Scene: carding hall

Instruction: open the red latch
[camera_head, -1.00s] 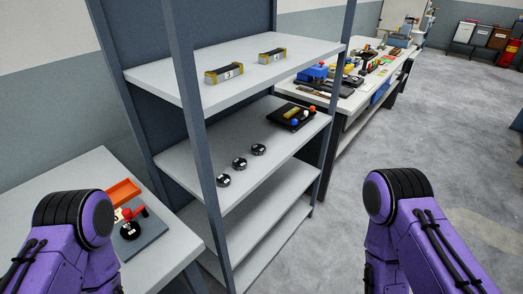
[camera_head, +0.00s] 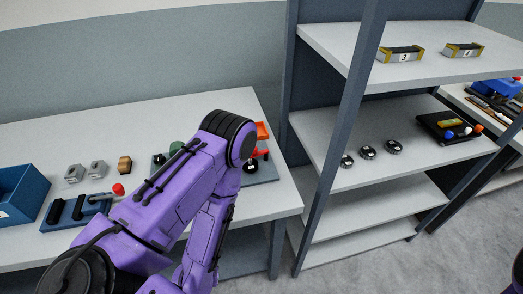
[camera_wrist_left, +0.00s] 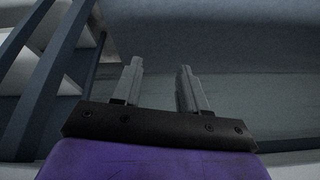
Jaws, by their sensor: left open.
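My left gripper (camera_wrist_left: 158,85) shows in the left wrist view with its two fingers apart and nothing between them. In the head view my left arm hides much of the grey board (camera_head: 262,175) on the left table, and its gripper is not seen there. A small red part (camera_head: 259,154), perhaps the latch, shows just right of my arm on that board, partly covered. An orange tray-like piece (camera_head: 262,131) is behind it. A black round knob (camera_head: 250,168) is in front of it. My right gripper is not in view.
A shelf rack (camera_head: 330,140) with a dark upright stands close to the table's right.

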